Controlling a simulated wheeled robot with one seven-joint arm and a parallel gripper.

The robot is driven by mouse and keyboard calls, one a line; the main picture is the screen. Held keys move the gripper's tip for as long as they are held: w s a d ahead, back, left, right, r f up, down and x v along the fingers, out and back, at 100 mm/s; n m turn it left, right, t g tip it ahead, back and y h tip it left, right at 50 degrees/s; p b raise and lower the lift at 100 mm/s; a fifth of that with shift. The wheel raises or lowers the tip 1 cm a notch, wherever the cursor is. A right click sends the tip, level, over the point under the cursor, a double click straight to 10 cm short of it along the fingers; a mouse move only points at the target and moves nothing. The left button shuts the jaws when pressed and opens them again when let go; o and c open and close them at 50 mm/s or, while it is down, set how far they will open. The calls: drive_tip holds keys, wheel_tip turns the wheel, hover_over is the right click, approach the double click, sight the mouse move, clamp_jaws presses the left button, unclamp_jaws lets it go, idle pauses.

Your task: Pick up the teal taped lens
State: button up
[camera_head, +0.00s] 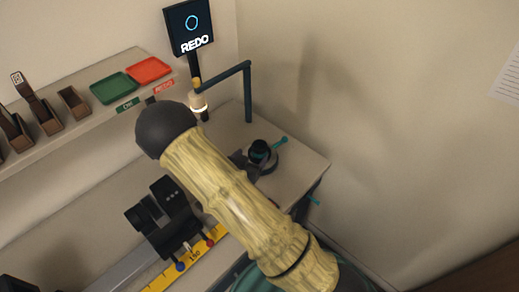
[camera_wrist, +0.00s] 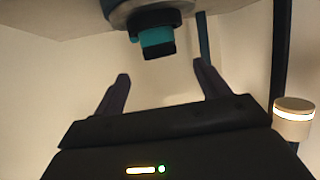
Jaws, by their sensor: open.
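The teal taped lens (camera_wrist: 157,37) shows at the top of the wrist view as a teal band with a black end, against a round dark mount. In the head view, a dark cylinder with a teal band (camera_head: 260,150) stands on the round mount at the bench's right part; it looks like the same lens. My gripper (camera_wrist: 161,71) is open and empty. Its two dark fingers point toward the lens, which lies just beyond the tips and roughly between them, apart from both. In the head view my arm hides most of the gripper.
A teal lever (camera_head: 280,141) sticks out beside the mount. A dark angled post (camera_head: 247,95) and a lit cylinder (camera_head: 198,103) stand behind, near the REDO screen (camera_head: 189,27). Green (camera_head: 114,88) and red (camera_head: 148,69) trays lie on the shelf. A black fixture (camera_head: 165,215) sits at the front.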

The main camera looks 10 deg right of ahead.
sight(258, 149)
drive_tip(key=shift+x, duration=1.7)
drive_tip(key=shift+w, duration=0.1)
drive_tip(key=p+x, duration=0.1)
drive_tip(key=x, duration=0.4)
drive_tip(key=shift+w+d+f, duration=0.1)
drive_tip(key=shift+w+d, duration=0.05)
drive_tip(key=shift+d, duration=0.05)
drive_tip(key=shift+w+f, duration=0.15)
drive_tip(key=shift+w, duration=0.1)
drive_tip(key=shift+s, duration=0.25)
drive_tip(key=shift+w, duration=0.15)
drive_tip(key=c, duration=1.2)
